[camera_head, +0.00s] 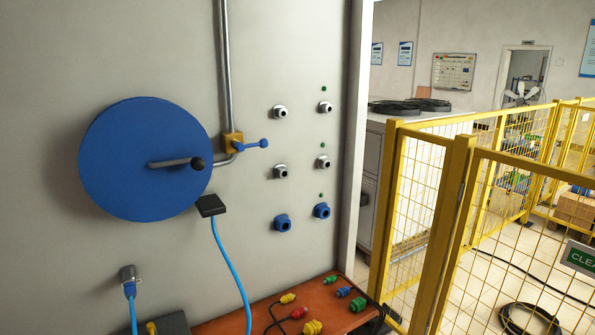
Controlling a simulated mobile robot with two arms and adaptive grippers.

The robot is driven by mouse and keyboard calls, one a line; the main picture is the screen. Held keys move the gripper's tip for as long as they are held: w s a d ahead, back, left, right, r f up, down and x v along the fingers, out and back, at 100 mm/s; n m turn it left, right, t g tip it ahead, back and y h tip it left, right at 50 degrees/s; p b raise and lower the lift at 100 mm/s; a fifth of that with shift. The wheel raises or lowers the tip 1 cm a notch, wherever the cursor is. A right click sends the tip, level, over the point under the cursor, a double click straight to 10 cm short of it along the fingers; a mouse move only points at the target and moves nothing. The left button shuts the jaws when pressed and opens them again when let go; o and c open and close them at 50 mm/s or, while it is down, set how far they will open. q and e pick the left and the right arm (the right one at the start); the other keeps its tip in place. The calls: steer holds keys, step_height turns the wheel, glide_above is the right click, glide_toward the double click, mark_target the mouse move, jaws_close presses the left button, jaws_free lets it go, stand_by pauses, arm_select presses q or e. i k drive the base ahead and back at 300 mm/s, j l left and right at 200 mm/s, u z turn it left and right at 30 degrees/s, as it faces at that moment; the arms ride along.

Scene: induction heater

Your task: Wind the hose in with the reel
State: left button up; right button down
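A round blue reel (140,185) is mounted on the light grey wall at the left. A blue hose (228,260) hangs from a black outlet block (211,205) at the reel's lower right and runs down out of view. A blue hose end (131,292) also sits at a metal wall fitting (127,274) at the lower left. Whether both blue pieces are one hose cannot be told. Neither of my grippers shows in this view.
A pipe with a brass valve (233,141) and blue lever runs beside the reel. Several wall ports (281,172) are to the right. A brown shelf (240,323) below holds coloured connectors. Yellow mesh fencing (455,200) stands at the right.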

mark_target(143, 159)
steer(key=i+l+u, duration=0.2)
steer(key=u, duration=0.15)
steer(key=i+l+u, duration=0.5)
steer(key=l+u, duration=0.2)
steer(key=j, duration=0.1)
